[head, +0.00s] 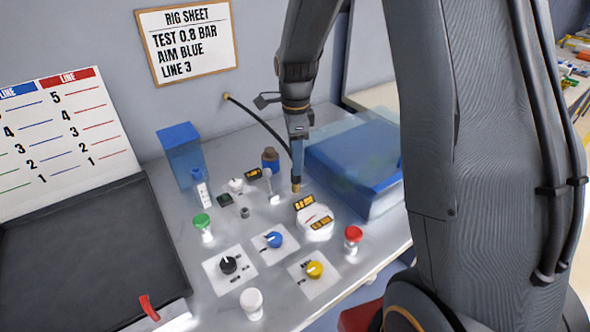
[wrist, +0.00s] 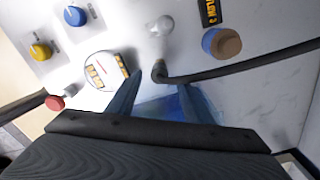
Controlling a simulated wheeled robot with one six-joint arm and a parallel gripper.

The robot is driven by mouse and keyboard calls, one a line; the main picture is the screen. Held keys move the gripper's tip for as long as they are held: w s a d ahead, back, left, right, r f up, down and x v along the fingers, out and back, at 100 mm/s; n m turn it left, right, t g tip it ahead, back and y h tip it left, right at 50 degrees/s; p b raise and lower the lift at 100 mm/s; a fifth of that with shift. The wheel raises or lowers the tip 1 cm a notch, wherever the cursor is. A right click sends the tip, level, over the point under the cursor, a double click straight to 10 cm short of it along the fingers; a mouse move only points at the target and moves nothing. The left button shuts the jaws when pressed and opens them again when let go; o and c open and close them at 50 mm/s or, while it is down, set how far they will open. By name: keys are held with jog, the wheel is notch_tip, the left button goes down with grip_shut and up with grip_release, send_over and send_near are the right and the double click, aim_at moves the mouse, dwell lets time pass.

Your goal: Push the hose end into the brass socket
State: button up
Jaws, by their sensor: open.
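A black hose (head: 262,122) runs from the wall down to my gripper (head: 297,158), which points down over the panel. In the wrist view the hose (wrist: 240,68) comes in from the right and bends at its end (wrist: 158,68), just beyond the gap between my fingers (wrist: 158,98). The fingers are apart, one on each side, and not closed on the hose. A small brass-coloured piece (head: 296,187) shows just below the fingertips in the head view. I cannot tell whether it is the socket or a hose fitting, nor whether the hose is seated.
A white gauge (head: 315,222) with yellow labels stands close in front. A blue bottle with brown cap (head: 270,160) and a lever (head: 272,192) stand left of the gripper. A blue box (head: 360,165) is close on the right. Knobs and red (head: 353,238) and green (head: 202,222) buttons fill the front.

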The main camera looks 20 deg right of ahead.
jog(key=shift+r+b, duration=0.3)
jog(key=shift+r, duration=1.05)
jog(key=shift+c, duration=0.4)
